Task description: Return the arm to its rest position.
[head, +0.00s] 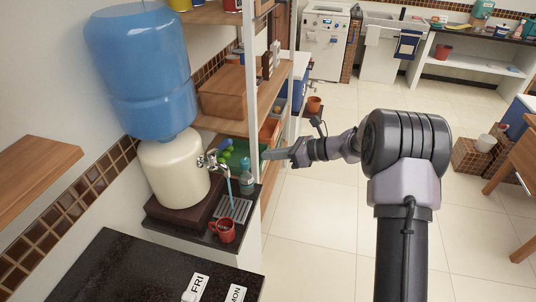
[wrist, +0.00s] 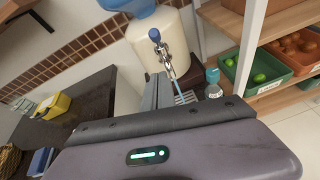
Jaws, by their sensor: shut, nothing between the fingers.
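My arm reaches forward from the lower right in the head view. My gripper (head: 275,154) is shut and empty, held in the air in front of the shelf unit, to the right of the water dispenser (head: 170,170). In the wrist view, my gripper (wrist: 157,92) points toward the dispenser's tap (wrist: 160,48). A thin blue stream runs down from the tap (head: 212,160). A red mug (head: 223,231) stands on the dark counter by the drip tray (head: 237,208). The mug does not show in the wrist view.
A teal-capped bottle (head: 246,178) stands beside the drip tray. The wooden shelf unit (head: 232,126) with a white post is close to my gripper. A green bin (wrist: 262,72) sits on a shelf. The tiled floor (head: 310,225) between counter and arm is clear.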

